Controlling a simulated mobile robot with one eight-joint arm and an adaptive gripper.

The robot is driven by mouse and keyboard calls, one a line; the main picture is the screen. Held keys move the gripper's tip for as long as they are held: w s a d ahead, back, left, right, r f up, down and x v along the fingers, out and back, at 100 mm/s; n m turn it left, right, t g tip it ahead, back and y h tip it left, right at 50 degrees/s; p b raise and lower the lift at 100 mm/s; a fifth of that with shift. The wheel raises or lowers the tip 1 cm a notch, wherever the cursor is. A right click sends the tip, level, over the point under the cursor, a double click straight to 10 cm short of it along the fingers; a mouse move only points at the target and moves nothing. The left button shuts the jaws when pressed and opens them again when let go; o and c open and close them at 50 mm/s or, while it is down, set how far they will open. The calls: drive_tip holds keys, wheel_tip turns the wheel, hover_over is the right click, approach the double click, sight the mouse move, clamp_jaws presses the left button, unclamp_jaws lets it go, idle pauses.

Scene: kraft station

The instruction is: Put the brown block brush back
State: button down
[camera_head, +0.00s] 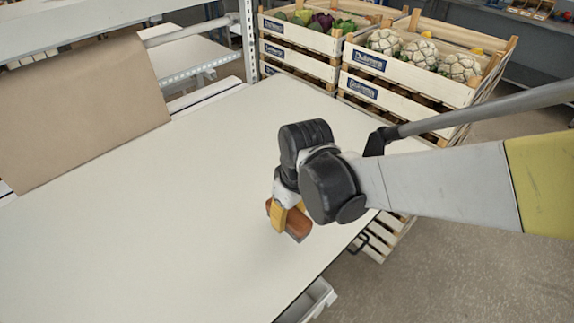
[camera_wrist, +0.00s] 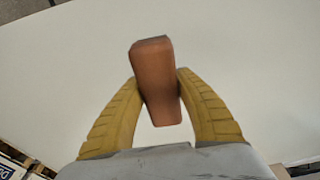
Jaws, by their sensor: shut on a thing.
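The brown block brush (camera_head: 297,224) is a small reddish-brown block, seen in the head view near the right edge of the white table. In the wrist view the brush (camera_wrist: 156,80) stands lengthwise between two yellow fingers. My gripper (camera_head: 279,216) is shut on it, and the fingers press its two sides in the wrist view (camera_wrist: 160,88). The brush's bristles cannot be made out. Whether the brush touches the table or is held above it is hard to tell.
The white table (camera_head: 150,235) is mostly bare. A brown paper sheet (camera_head: 80,110) stands at its left end. Wooden crates of cauliflower (camera_head: 425,65) and of other vegetables (camera_head: 305,40) are stacked beyond the far edge. A grey bin (camera_head: 312,300) sits below the near right edge.

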sight(276, 237)
drive_tip(key=a, duration=0.1)
drive_tip(key=a+f, duration=0.2)
drive_tip(key=shift+s, duration=0.25)
drive_tip(key=shift+d+f+b, duration=0.1)
drive_tip(key=shift+f+b, duration=0.9)
drive_tip(key=shift+f, duration=0.85)
drive_tip(key=shift+f, duration=0.2)
drive_tip(key=c, duration=0.9)
unclamp_jaws()
drive_tip(key=shift+c, duration=0.2)
drive_tip(key=shift+r, duration=0.15)
